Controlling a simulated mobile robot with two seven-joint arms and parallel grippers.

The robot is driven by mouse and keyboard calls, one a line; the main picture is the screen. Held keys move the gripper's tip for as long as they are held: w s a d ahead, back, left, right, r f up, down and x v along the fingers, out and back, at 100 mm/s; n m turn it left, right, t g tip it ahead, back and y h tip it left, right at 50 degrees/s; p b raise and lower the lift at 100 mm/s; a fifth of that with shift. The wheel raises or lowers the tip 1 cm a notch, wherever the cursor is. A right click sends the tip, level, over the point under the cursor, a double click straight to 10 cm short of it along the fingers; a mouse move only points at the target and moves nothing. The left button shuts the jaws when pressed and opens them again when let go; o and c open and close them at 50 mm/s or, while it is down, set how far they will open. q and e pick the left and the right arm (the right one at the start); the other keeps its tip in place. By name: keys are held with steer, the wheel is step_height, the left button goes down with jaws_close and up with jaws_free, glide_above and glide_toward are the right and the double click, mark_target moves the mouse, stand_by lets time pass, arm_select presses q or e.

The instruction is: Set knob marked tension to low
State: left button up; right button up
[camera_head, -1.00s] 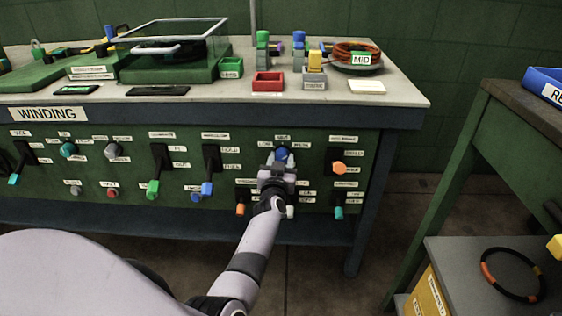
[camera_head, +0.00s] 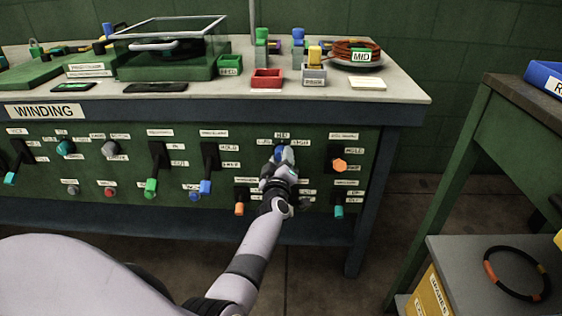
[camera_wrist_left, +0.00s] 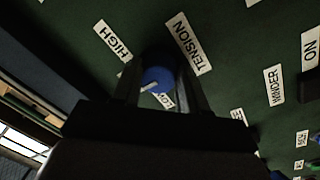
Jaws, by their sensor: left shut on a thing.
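The tension knob is a round blue knob (camera_wrist_left: 158,78) with a white pointer line, on the green panel face. In the left wrist view the "TENSION" label (camera_wrist_left: 185,43) is beside it, a "HIGH" label (camera_wrist_left: 112,40) is to its upper left, and a label partly hidden below it seems to start with "LO". The pointer line is directed toward the lower left of that view. My left gripper (camera_head: 281,160) is shut on the knob, one finger on each side. In the head view the knob (camera_head: 288,153) is mostly covered by the gripper. My right gripper is out of view.
An orange knob (camera_head: 339,165) is right of my gripper, and a blue-handled lever (camera_head: 206,187) is left of it. An orange-tipped control (camera_head: 239,209) and a teal one (camera_head: 339,212) are lower down. The bench top (camera_head: 400,92) overhangs the panel.

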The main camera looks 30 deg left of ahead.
arm_select(q)
steer(key=n+y+b, duration=0.1)
steer(key=n+b, duration=0.1)
steer(key=n, duration=0.8)
steer(key=shift+w+d+r+n+b, duration=0.1)
steer(key=shift+n+b, duration=0.2)
steer(key=shift+n, duration=0.1)
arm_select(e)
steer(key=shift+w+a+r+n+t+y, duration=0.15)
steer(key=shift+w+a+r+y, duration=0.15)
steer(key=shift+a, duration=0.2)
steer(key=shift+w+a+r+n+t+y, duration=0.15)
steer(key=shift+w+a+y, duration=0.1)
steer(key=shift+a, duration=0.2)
arm_select(q)
steer(key=o, duration=1.1)
steer(key=shift+c, duration=0.2)
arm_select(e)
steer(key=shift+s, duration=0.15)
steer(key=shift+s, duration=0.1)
